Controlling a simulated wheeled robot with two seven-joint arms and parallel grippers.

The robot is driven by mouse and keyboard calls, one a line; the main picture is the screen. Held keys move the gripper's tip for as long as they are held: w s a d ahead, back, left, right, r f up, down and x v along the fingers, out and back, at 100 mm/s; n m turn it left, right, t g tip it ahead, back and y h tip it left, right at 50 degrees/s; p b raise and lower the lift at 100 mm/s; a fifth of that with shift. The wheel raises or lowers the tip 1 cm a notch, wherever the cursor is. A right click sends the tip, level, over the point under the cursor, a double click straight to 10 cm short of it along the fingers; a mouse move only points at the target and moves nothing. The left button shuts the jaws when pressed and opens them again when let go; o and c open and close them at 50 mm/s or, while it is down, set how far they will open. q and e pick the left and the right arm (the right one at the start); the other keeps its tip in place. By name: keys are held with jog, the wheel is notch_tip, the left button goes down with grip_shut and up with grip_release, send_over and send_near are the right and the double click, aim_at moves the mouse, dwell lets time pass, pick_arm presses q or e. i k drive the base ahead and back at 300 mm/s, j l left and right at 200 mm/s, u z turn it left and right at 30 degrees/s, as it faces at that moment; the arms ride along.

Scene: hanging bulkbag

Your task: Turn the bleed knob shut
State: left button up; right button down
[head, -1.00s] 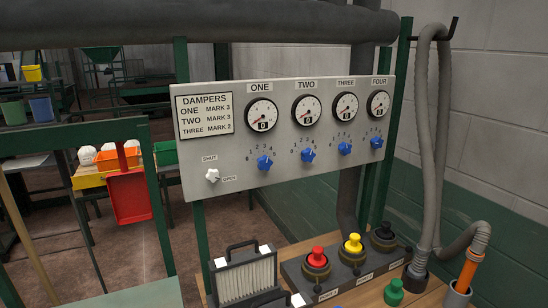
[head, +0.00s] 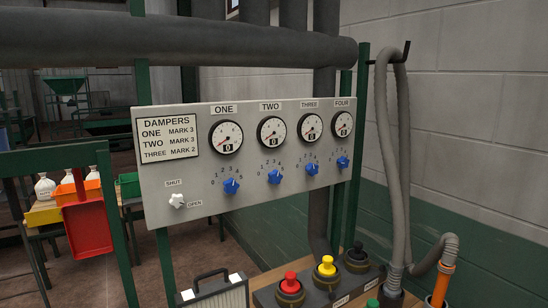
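The bleed knob appears to be the small white star-shaped knob (head: 177,201) at the lower left of the grey damper panel (head: 200,186). A SHUT label sits above it and an OPEN label to its right. I cannot tell exactly which label the knob points to. Four gauges run along the panel, each with a 0 in its window, such as the one under ONE (head: 227,137). Blue knobs with numbered scales sit below them, the first at the left (head: 231,186). Neither of my grippers is in the head view.
A thick grey pipe (head: 180,40) runs across above the panel. Below stand red (head: 290,283), yellow (head: 326,266) and black capped fittings. A grey hose (head: 398,150) hangs at the right. A red scoop-like tray (head: 88,228) hangs at the left on a green frame.

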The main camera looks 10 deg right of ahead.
aim_at(176, 200)
jog(key=l+u, duration=0.3)
jog(key=l, duration=0.45)
jog(key=k+l+u, duration=0.1)
jog(key=l+u, duration=0.2)
jog(key=l, duration=0.45)
